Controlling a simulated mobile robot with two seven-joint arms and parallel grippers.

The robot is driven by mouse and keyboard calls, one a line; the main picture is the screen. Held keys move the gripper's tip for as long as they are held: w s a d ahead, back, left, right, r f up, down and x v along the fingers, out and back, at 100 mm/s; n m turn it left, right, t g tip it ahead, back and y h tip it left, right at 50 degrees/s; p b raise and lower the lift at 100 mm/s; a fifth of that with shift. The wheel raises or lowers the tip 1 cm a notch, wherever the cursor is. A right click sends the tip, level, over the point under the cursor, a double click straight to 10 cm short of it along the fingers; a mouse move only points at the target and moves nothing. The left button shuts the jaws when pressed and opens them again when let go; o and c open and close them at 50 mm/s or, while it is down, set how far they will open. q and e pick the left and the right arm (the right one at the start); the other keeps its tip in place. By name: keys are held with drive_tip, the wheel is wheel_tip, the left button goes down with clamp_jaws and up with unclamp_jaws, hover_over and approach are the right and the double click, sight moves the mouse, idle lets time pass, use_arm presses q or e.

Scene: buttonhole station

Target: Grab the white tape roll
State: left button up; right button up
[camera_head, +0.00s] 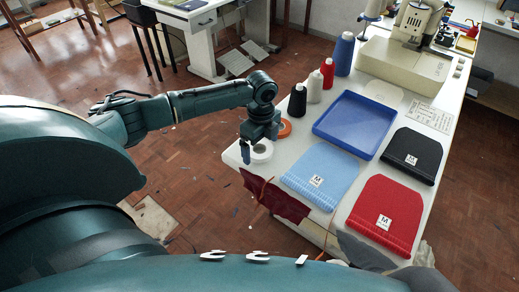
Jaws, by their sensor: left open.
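The white tape roll (261,152) lies flat near the left edge of the white table, beside an orange tape roll (284,128). My left gripper (247,152) points down at the table's left edge, with its fingertips at the left side of the white roll. It is open, and nothing shows between its fingers. Whether a finger touches the roll I cannot tell. My right gripper is not in view.
On the table (323,222) lie a blue tray (355,124) and light blue (320,174), black (412,155) and red (388,215) knit pieces. Thread cones, including a black one (297,100), stand behind the rolls. A dark red cloth (274,196) hangs over the front edge.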

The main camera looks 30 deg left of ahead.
use_arm(q)
drive_tip(key=shift+f, duration=0.35)
drive_tip(key=shift+c, duration=0.5)
drive_tip(key=c, duration=1)
drive_tip(key=shift+o, duration=0.2)
drive_tip(key=shift+r, duration=0.1)
